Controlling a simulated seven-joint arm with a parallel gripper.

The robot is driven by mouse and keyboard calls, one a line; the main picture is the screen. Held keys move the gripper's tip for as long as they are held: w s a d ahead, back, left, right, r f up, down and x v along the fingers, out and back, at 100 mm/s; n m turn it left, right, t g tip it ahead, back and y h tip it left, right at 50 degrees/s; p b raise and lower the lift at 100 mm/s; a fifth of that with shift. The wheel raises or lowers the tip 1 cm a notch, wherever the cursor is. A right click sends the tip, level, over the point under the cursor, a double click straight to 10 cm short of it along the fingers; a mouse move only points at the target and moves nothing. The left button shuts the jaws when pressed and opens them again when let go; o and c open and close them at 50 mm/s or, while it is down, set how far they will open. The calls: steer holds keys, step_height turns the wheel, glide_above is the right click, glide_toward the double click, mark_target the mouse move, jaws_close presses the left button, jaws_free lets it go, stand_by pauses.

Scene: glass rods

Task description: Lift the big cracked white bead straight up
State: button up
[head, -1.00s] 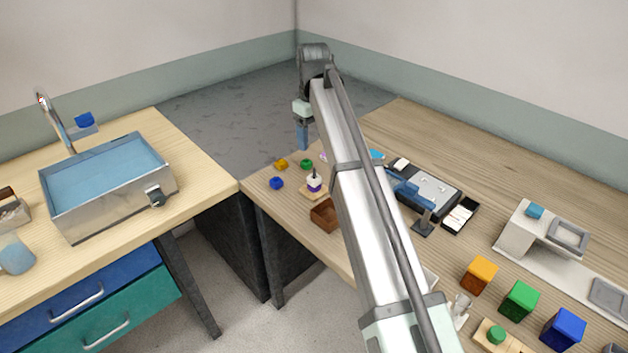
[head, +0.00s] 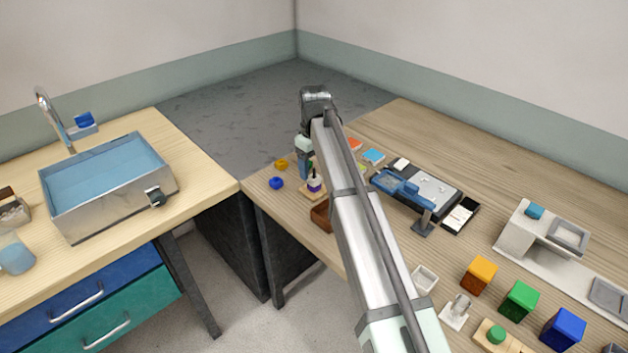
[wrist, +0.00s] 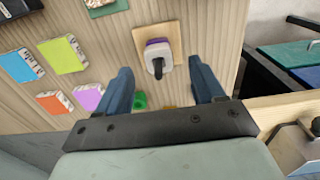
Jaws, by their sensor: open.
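A small stack stands on a square wooden base (wrist: 173,32). It has a purple ring, a white bead (wrist: 158,52) and a dark rod tip at the top. The base also shows in the head view (head: 311,194), with the stack on it. No crack can be made out at this size. My gripper (wrist: 164,80) is open and empty, its two blue fingers pointing down. In the wrist view the stack lies between and beyond the fingertips, apart from both. In the head view my gripper (head: 305,175) is just behind and left of the stack.
A yellow piece (head: 281,165) and a blue piece (head: 277,183) lie left of the base, near the table edge. A green piece (wrist: 140,100) is partly hidden by my gripper. A brown box (head: 321,217) stands in front.

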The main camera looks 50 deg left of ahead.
mark_target(314, 174)
step_height(314, 174, down, 4)
steer(key=shift+r, duration=0.25)
steer(key=shift+w, duration=0.1)
steer(key=c, duration=1.1)
steer(key=shift+r, duration=0.1)
step_height(314, 174, up, 10)
stand_by(0.4)
